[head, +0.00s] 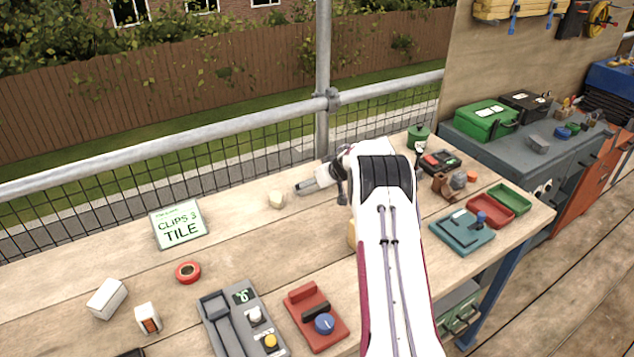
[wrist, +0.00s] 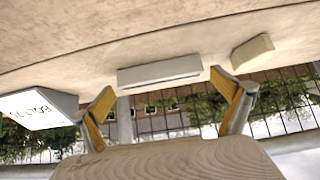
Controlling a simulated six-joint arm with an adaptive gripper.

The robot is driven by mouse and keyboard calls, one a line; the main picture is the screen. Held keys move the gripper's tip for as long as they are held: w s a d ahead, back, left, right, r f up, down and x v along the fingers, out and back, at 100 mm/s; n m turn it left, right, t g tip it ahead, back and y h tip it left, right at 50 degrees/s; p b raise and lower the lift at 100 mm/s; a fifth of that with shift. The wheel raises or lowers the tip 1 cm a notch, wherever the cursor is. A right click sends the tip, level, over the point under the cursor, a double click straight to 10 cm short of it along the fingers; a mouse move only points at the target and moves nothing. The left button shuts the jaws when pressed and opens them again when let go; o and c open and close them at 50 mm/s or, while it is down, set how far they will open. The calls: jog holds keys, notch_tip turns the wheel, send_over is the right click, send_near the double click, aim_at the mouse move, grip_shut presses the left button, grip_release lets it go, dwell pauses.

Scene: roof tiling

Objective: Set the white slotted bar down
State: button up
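The white slotted bar (wrist: 160,73) shows in the wrist view as a pale long block with a dark lower edge. It lies against the wooden bench top, lined up between my two fingertips. My gripper (wrist: 163,82) has its yellow-padded fingers spread wide, with a narrow gap seeming to show at each end of the bar. In the head view my gripper (head: 318,180) is low over the far part of the bench, pointing left. A small grey piece (head: 304,187) is at its tip, likely the bar. My arm hides part of the bench.
A sign reading CLIPS 3 TILE (head: 179,224) stands left, with a beige lump (head: 276,200) closer. Red tape (head: 188,272), white boxes (head: 107,298), a grey device (head: 243,320) and a red device (head: 316,317) sit in front. Red and green trays (head: 491,210) are right. The bench between sign and lump is clear.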

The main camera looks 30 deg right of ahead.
jog(key=shift+r, duration=0.2)
jog(key=shift+v, duration=1.85)
jog(key=v, duration=0.8)
jog(key=shift+r, duration=0.1)
